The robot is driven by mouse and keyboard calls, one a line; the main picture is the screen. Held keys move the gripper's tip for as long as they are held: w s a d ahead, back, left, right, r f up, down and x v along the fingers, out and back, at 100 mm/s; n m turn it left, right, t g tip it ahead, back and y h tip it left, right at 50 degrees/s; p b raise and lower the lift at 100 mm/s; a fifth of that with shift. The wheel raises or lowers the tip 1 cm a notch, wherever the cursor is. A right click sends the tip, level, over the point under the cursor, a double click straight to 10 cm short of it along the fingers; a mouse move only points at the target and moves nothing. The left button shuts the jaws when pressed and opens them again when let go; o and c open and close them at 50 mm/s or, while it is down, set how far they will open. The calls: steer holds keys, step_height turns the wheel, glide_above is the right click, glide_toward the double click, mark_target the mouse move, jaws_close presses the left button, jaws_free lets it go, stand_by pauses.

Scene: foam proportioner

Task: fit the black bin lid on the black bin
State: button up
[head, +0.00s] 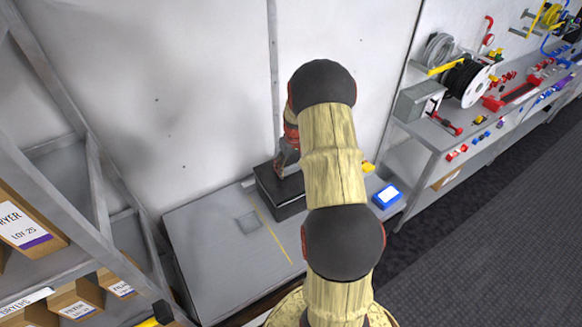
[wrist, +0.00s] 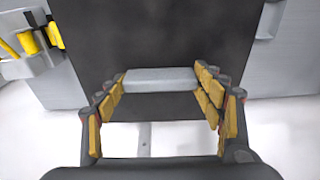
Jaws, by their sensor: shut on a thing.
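A black box shape (head: 283,205) stands on the grey bench in the head view, below my gripper (head: 288,158). It looks like the black bin with a dark top, but I cannot tell bin and lid apart there. In the wrist view the black bin lid (wrist: 160,35) shows as a wide dark panel with a light grey handle bar (wrist: 160,80). My gripper (wrist: 161,88) has its padded fingers on either side of this bar and is shut on it. The bin is not distinguishable below the lid, and whether the lid is seated or held above is unclear.
The grey bench (head: 205,235) has free room left of the box, with a square plate and a yellow line. A blue device (head: 387,195) with a screen is at the right. A shelf rack (head: 90,180) stands at left; the white wall (head: 190,90) is close behind.

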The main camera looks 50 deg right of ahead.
steer(key=shift+f+b, duration=0.35)
steer(key=shift+f, duration=0.1)
steer(key=shift+f, duration=0.1)
steer(key=o, duration=1.3)
steer(key=shift+c, duration=0.2)
